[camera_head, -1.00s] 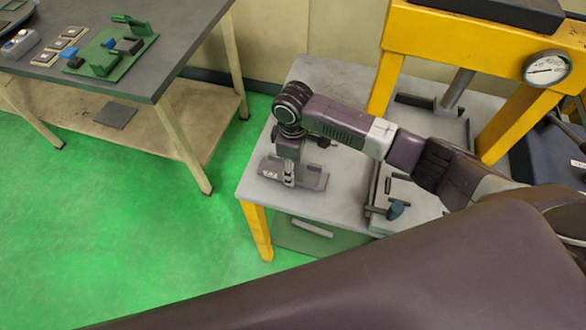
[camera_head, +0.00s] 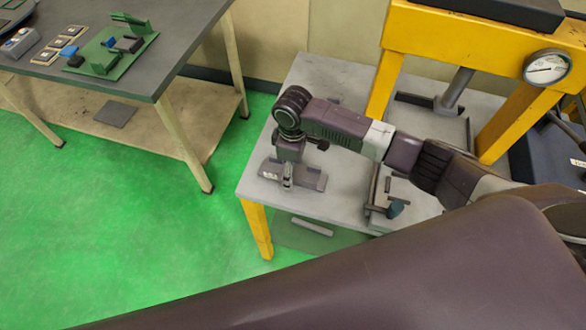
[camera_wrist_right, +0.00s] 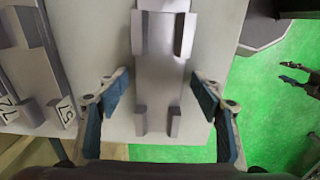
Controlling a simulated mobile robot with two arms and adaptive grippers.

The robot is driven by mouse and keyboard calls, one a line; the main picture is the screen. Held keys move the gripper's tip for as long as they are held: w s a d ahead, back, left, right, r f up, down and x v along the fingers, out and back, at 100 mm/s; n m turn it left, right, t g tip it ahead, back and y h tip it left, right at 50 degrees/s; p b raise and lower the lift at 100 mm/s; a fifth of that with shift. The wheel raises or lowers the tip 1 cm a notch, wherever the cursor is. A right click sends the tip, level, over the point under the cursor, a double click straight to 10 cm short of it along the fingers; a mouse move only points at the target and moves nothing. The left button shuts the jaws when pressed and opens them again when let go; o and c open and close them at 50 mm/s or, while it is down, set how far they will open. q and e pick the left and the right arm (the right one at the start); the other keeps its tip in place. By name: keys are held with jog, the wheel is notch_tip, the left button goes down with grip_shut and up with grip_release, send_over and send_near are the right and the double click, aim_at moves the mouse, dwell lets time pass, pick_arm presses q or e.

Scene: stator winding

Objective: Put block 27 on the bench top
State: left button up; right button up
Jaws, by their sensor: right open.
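My right gripper (camera_head: 287,186) is low over the front left corner of the grey bench top. Its jaws are open. In the right wrist view its two blue-padded fingers (camera_wrist_right: 158,96) stand apart on either side of a grey notched block (camera_wrist_right: 158,75), not closed on it. I see no number on this block. Left of it lie grey blocks with white labels (camera_wrist_right: 66,112); I cannot read for sure which is 27. In the head view a labelled grey block (camera_head: 268,174) shows beside the gripper, partly hidden. Dark finger-like parts (camera_wrist_right: 300,80), possibly my left gripper, show over the floor.
The bench top (camera_head: 330,75) has free room behind my right arm. A yellow press frame (camera_head: 390,85) with a gauge (camera_head: 547,68) stands at the right. Small tools (camera_head: 393,205) lie under the arm. A separate dark table (camera_head: 150,75) with a green fixture (camera_head: 105,60) is at the left.

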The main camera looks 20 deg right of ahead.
notch_tip(320, 180, up, 12)
jog(key=b, duration=0.1)
dwell(0.8)
